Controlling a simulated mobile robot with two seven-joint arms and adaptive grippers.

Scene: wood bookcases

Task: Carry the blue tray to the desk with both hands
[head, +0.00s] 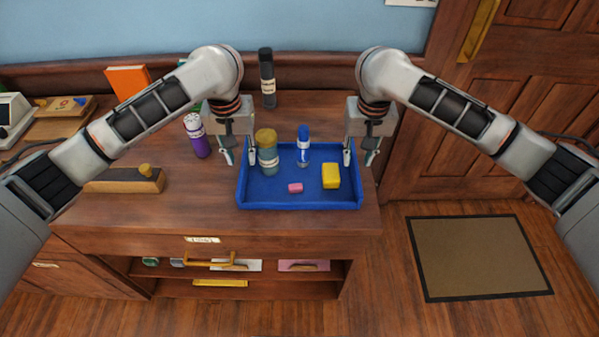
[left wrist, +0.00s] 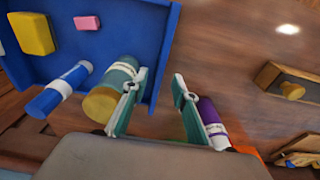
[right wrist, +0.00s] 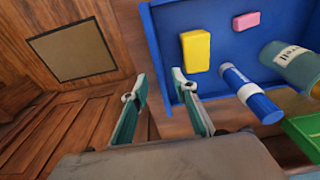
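The blue tray (head: 300,205) sits on the wooden cabinet top, near its right end. It holds a jar with an olive lid (head: 267,158), a white bottle with a blue cap (head: 303,146), a yellow block (head: 331,176) and a pink block (head: 295,188). My left gripper (head: 240,158) is open at the tray's left wall, one finger on each side; the left wrist view shows the wall (left wrist: 164,60) between the spread fingers. My right gripper (head: 358,158) is likewise open around the right wall (right wrist: 155,50). Finger contact with the walls cannot be told.
A purple bottle (head: 197,136) stands just left of my left gripper. A black bottle (head: 267,78) stands behind the tray, and a wooden block with a knob (head: 125,180) lies left. A door (head: 520,110) and a floor mat (head: 478,257) are at right.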

